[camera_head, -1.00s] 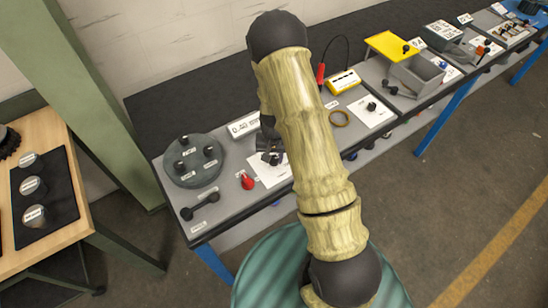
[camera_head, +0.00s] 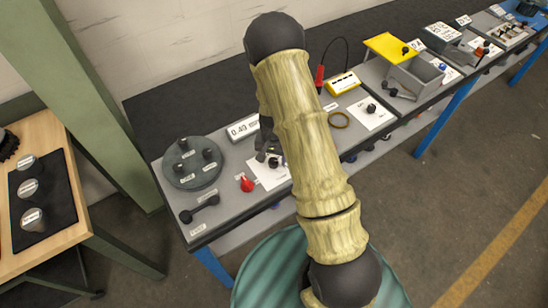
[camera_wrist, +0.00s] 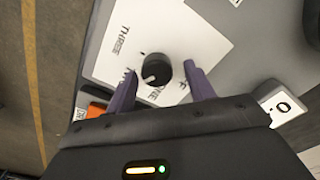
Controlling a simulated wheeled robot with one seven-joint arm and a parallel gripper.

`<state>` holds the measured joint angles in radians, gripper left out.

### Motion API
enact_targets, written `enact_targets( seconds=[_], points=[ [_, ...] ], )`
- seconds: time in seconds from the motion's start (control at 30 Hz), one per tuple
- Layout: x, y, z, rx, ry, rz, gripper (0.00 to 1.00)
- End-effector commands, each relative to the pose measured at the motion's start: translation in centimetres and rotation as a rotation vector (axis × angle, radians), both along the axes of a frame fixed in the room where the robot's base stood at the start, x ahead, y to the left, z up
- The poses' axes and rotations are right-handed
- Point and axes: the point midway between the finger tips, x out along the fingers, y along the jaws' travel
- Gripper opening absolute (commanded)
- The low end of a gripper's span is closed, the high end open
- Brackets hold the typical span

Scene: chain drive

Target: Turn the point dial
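The point dial is a black round knob (camera_wrist: 157,70) on a white card (camera_wrist: 110,48) with the word THREE and other words partly hidden by the fingers. A small white mark on the knob points to the lower left in the wrist view. In the head view the dial (camera_head: 274,162) shows just beside my fingers. My gripper (camera_wrist: 160,69) is open, one dark purple finger on each side of the knob. A gap shows between each finger and the knob, and nothing is held. In the head view my gripper (camera_head: 266,150) is partly hidden by my arm.
A display box (camera_head: 243,127) reading about 0.40 stands behind the card. A red knob (camera_head: 247,184) is left of the card, and a round grey base (camera_head: 192,162) with several black knobs is further left.

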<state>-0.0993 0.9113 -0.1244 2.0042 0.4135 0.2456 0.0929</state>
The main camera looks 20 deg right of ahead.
Motion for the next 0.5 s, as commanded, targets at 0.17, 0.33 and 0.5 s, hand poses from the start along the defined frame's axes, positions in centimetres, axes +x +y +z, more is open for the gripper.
enact_targets(
  seconds=[0.17,0.33,0.5],
  points=[
    [-0.1,0.0,-0.1,0.000,0.002,0.001,0.53],
    [-0.1,0.2,0.3,0.000,0.002,0.005,0.53],
    [0.0,0.3,2.0,0.000,-0.001,0.006,0.53]
  ],
)
